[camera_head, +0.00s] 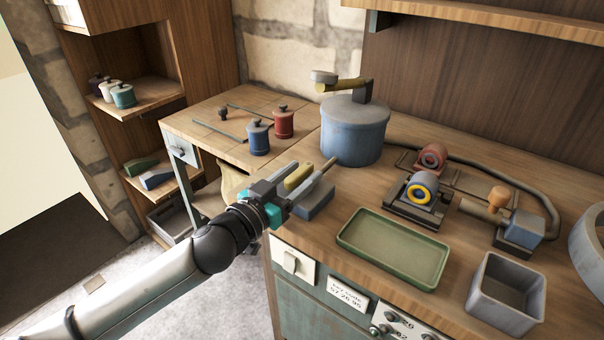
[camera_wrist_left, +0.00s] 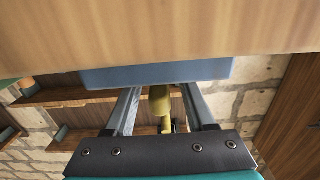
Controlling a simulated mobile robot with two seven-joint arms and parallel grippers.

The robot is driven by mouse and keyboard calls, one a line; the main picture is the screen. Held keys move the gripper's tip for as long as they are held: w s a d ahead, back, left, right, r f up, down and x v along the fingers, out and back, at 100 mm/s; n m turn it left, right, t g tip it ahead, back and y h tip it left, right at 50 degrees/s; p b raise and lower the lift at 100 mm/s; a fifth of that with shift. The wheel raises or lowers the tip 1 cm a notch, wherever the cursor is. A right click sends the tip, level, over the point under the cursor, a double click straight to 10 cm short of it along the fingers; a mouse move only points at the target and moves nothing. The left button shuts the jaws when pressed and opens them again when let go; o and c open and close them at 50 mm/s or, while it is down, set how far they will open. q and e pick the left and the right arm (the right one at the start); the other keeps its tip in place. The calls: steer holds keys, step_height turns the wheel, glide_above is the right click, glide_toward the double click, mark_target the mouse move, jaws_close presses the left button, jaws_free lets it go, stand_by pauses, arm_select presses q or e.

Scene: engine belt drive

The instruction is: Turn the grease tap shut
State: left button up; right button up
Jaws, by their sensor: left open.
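A blue-grey block (camera_head: 316,203) sits at the table's front left edge, with a yellow handle (camera_head: 299,177) by it; I take these for the grease tap, though its type is not certain. My left gripper (camera_head: 310,180) is at the block, its open fingers on either side of the yellow handle. In the left wrist view the handle (camera_wrist_left: 160,103) stands between the two fingers, below the block (camera_wrist_left: 157,72), with gaps on both sides. The gripper hides part of the tap in the head view. My right gripper is not in view.
A blue pot (camera_head: 354,130) with a crank stands behind. A green tray (camera_head: 394,270), a pulley unit (camera_head: 420,195), a grey bin (camera_head: 505,325) and a blue box with an orange knob (camera_head: 519,233) are to the right. Blue (camera_head: 258,140) and red (camera_head: 283,124) canisters stand at the back left.

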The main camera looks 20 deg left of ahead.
arm_select(q)
steer(key=shift+w+d, duration=0.15)
steer(key=shift+w, duration=0.2)
steer(key=shift+c, duration=0.2)
jaws_close()
